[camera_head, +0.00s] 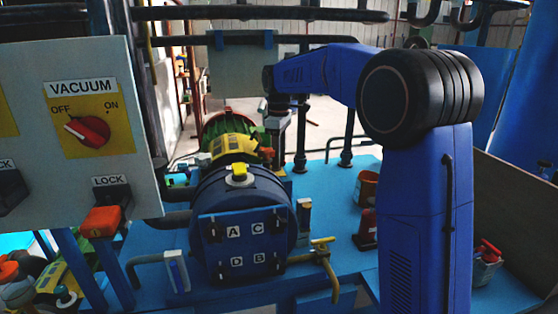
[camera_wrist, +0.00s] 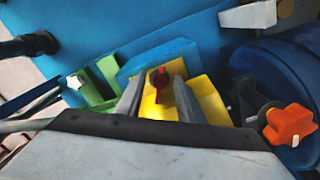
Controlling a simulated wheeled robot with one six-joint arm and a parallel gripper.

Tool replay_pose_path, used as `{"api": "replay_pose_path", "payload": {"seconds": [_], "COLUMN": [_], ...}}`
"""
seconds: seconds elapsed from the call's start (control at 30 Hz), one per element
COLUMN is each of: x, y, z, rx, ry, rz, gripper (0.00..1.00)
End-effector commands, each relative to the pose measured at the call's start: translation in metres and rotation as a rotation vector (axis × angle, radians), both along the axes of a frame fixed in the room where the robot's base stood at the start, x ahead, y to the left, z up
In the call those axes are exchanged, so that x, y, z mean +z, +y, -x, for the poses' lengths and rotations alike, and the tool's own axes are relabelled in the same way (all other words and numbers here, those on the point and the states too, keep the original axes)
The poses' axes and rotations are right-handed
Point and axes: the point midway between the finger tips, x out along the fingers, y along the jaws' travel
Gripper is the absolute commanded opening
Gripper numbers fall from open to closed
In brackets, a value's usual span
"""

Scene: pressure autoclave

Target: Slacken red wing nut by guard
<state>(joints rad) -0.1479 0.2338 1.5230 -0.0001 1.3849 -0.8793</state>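The red wing nut (camera_wrist: 158,77) stands on a yellow block (camera_wrist: 205,97), which may be the guard, in the wrist view. My gripper (camera_wrist: 159,82) has its two grey fingers spread, one on each side of the nut. Gaps show between the nut and both fingers, and I see no contact. The depth of the fingertips against the nut is hard to tell. In the head view my wrist hangs down behind the round blue autoclave (camera_head: 240,225), by a yellow part (camera_head: 232,146). The nut cannot be made out there.
An orange knob (camera_wrist: 290,125) sits close to the right of my gripper in the wrist view. A green block with a white star knob (camera_wrist: 75,81) lies to the left. In the head view, a control panel (camera_head: 60,190) stands at left and red containers (camera_head: 367,187) at right.

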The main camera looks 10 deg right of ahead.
Motion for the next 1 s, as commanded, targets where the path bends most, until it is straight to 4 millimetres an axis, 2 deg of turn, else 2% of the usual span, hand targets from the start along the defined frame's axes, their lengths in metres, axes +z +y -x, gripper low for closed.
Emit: {"api": "replay_pose_path", "payload": {"seconds": [0.17,0.47,0.6,1.0], "x": [-0.0105,-0.012,-0.0119,-0.0118], "y": [0.0,0.0001,0.0,-0.0002], "z": [0.0002,0.0001,0.0,-0.0003], "rx": [0.0,0.0,0.0,0.044], "ry": [0.0,0.0,0.0,0.0], "rz": [0.0,0.0,0.0,0.0], "gripper": [0.34,0.34,0.01,0.0]}}
